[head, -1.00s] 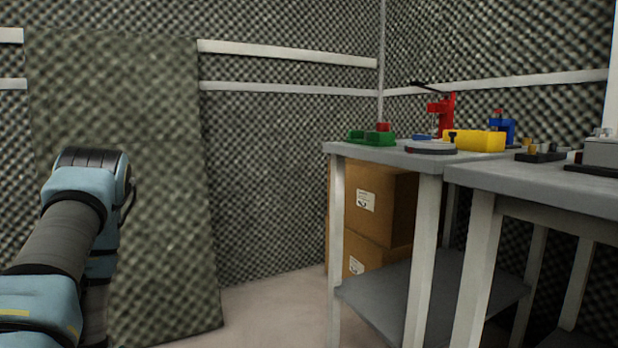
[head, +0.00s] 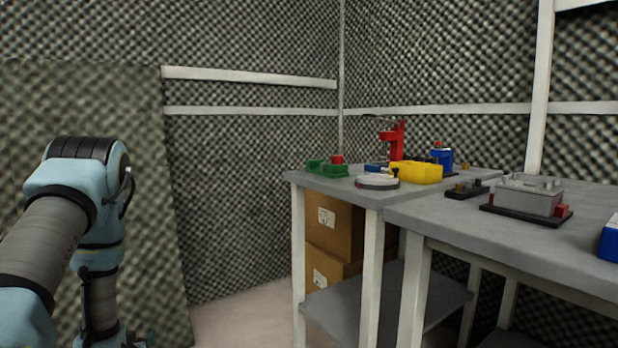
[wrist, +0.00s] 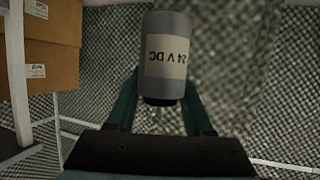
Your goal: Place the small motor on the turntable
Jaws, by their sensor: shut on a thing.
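The small motor (wrist: 166,45) is a grey cylinder with a pale label reading "24 V DC". In the wrist view it sits between the two teal fingers of my gripper (wrist: 160,100), which is shut on it. The turntable looks to be the low round grey-white disc (head: 377,182) near the front edge of the far table. My gripper and the motor are well apart from it. In the head view my arm is at the left, and the gripper and motor cannot be made out there.
The far table (head: 330,186) also holds a green tray (head: 327,168), a red press (head: 392,140) and a yellow bin (head: 416,172). A nearer table (head: 450,222) bears a grey fixture (head: 530,195) and a blue box (head: 608,240). Cardboard boxes (head: 335,225) stand below. Foam walls enclose the space.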

